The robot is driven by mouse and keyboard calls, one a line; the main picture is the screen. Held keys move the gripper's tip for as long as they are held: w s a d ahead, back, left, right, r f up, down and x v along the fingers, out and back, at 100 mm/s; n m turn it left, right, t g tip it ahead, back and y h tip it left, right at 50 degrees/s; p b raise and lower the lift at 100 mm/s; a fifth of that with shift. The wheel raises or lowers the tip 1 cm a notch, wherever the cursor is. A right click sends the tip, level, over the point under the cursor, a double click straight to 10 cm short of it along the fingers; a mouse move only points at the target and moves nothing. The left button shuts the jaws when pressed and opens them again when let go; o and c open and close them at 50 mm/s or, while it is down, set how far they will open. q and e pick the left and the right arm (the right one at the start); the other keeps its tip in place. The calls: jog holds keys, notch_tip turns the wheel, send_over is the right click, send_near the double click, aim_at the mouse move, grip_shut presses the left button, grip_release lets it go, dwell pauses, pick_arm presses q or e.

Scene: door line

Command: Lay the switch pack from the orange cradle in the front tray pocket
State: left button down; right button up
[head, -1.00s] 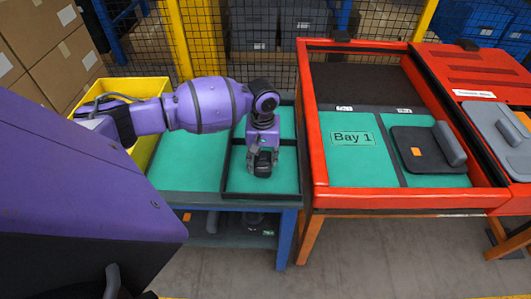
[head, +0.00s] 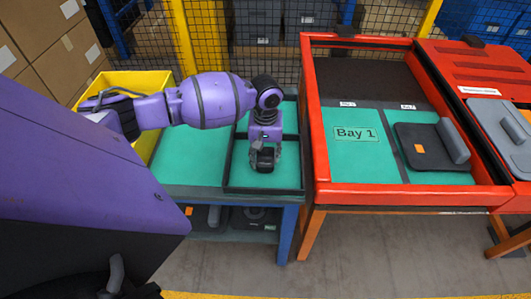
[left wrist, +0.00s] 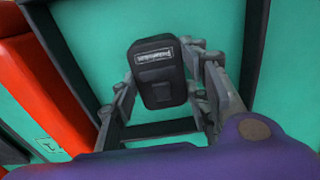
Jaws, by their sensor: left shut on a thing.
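My left gripper (head: 264,160) is shut on the switch pack (left wrist: 158,75), a black block with a pale label on its face. In the left wrist view the pack sits between the two grey fingers (left wrist: 165,92). The gripper points down over the front pocket (head: 283,178) of the dark-rimmed tray (head: 231,165), which has a green floor. A dark tray bar shows beyond the pack in the wrist view. I cannot tell whether the pack touches the pocket floor. I cannot pick out the orange cradle for certain. My right gripper is not in view.
The tray is at the right end of a blue-legged bench (head: 185,165). A red-framed table (head: 318,150) marked Bay 1 stands close on its right, with a black panel (head: 415,150) on it. A yellow bin (head: 150,80) is behind my left arm.

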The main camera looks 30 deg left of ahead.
pick_arm(q)
jog(key=shift+f, duration=0.35)
jog(key=c, duration=0.9)
grip_release()
notch_tip(320, 180, up, 12)
